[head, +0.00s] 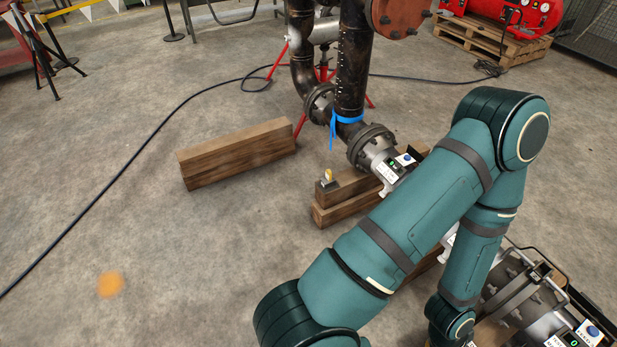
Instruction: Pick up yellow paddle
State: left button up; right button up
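A small yellow piece (328,175), possibly the yellow paddle, stands upright on the near end of a short timber block (347,188), left of the pipe flange. It is too small to make out its full shape. A teal arm of mine crosses the right half of the head view, and its lower end runs down toward the bottom edge. No gripper fingers show on it. My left gripper is not in the view.
A black pipe assembly (352,65) with a bolted flange (371,145) stands behind the blocks. A long timber (237,153) lies to its left. A dark cable (120,165) crosses the floor. A blurred orange spot (110,284) shows at lower left. The left floor is mostly clear.

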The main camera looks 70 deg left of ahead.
aim_at(329, 179)
jog(key=u, duration=2.25)
jog(key=i+j+z, duration=0.2)
jog(key=i+j, duration=0.45)
jog(key=i, duration=0.25)
jog(key=i+j+z, duration=0.2)
jog(key=i+j, duration=0.65)
jog(key=i+j+z, duration=0.25)
jog(key=i+j, duration=0.55)
jog(key=j, duration=0.15)
